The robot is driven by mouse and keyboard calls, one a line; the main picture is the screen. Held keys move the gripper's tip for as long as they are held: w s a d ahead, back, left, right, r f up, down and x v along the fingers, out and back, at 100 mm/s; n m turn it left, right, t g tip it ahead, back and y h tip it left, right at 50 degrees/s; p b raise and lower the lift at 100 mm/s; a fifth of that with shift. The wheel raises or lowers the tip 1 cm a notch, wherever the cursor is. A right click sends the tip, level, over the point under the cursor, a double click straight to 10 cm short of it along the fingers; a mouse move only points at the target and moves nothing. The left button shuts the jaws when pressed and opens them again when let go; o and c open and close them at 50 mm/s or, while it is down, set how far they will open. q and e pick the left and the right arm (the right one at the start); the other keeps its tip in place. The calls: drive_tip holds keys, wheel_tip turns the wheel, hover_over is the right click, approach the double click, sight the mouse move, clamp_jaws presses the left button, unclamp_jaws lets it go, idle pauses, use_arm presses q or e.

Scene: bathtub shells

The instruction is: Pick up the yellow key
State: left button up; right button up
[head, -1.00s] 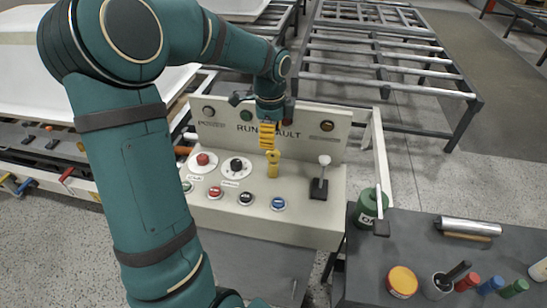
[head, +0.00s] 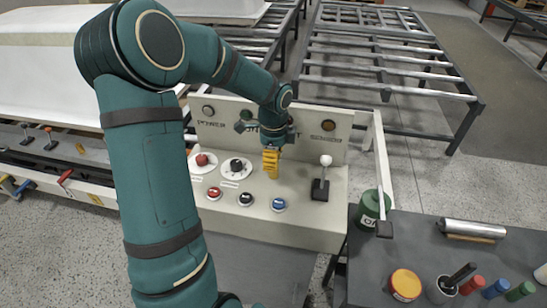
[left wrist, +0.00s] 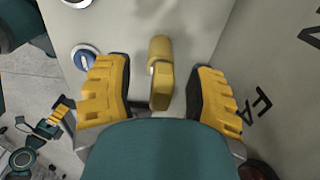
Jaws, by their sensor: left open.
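The yellow key (left wrist: 160,82) stands out from the pale control panel, between the two yellow fingers of my open left gripper (left wrist: 158,90) in the left wrist view. A gap shows on each side of the key, so the fingers do not appear to touch it. In the head view my left gripper (head: 270,162) is over the key's place on the panel and hides most of the key.
The control panel (head: 310,222) carries red, black and blue buttons, dials and a white-knobbed lever (head: 322,180) right of my gripper. A dark table (head: 440,255) with a green can (head: 369,210) stands at right.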

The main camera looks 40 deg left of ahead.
use_arm(q)
clamp_jaws()
drive_tip(key=shift+r, duration=0.1)
